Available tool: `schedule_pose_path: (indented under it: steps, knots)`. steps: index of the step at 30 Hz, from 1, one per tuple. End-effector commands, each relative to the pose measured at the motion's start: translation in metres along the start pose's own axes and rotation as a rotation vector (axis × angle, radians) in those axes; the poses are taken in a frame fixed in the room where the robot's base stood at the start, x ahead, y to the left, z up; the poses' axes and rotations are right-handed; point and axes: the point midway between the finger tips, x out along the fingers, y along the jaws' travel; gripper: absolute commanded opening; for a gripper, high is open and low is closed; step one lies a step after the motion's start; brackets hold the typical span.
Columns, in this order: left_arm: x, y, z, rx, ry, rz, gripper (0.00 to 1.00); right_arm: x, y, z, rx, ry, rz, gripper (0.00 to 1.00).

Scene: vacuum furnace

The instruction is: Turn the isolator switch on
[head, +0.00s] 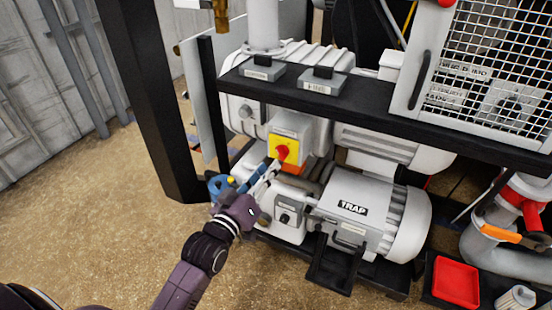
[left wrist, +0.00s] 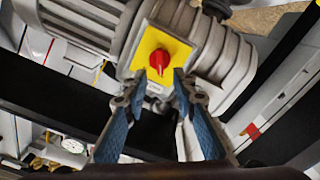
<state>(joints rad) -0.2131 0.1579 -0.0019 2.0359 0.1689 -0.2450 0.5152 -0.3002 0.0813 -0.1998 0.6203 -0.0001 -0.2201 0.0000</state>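The isolator switch is a red rotary knob (head: 283,152) on a yellow plate (head: 276,146), fixed to a grey box on the pump unit. In the left wrist view the red knob (left wrist: 159,61) is near the top middle, on its yellow plate (left wrist: 148,46). My left gripper (head: 273,166) reaches up to the switch from the lower left. In the left wrist view its blue-grey fingers (left wrist: 160,77) are apart, with the tips at either side just below the knob. I cannot tell whether they touch it. My right gripper is not in view.
A black shelf bar (head: 390,112) with labelled blocks runs above the switch. A grey motor marked TRAP (head: 352,208) sits to the lower right. A black post (head: 153,100) stands left. A red tray (head: 456,281) lies at lower right. Open floor (head: 80,215) is at left.

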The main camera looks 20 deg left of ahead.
Motion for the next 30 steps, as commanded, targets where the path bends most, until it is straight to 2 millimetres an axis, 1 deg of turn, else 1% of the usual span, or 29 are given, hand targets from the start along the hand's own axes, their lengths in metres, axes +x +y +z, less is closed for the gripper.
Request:
schedule_pose_path:
  steps: [1, 3, 9, 13, 21, 22, 23, 28, 29, 30]
  knots:
    - [0.009, 0.001, -0.002, 0.0, 0.002, 0.001, 0.25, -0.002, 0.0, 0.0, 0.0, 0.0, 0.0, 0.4]
    - [0.021, 0.001, -0.001, 0.0, 0.001, 0.001, 0.25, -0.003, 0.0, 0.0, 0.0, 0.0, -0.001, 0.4]
    - [0.048, 0.001, 0.0, 0.001, 0.0, 0.0, 0.25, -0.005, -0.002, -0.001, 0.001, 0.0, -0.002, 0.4]
    - [0.057, 0.0, 0.0, 0.001, 0.0, 0.0, 0.25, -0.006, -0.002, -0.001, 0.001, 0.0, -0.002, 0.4]
    - [0.058, 0.0, 0.001, 0.001, -0.001, 0.0, 0.25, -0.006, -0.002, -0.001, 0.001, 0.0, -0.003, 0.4]
    - [0.058, 0.0, 0.001, 0.001, -0.001, 0.0, 0.24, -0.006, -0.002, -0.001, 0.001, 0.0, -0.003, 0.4]
    - [0.058, 0.0, 0.001, 0.001, -0.001, 0.0, 0.21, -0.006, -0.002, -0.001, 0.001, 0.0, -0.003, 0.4]
    - [0.058, 0.0, 0.001, 0.001, -0.001, -0.001, 0.02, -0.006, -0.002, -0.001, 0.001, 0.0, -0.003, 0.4]
    - [0.058, 0.0, 0.001, 0.001, -0.001, -0.001, 0.0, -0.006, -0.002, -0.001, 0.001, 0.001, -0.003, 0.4]
    - [0.058, 0.0, 0.001, 0.001, -0.001, -0.001, 0.0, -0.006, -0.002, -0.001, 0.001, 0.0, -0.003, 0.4]
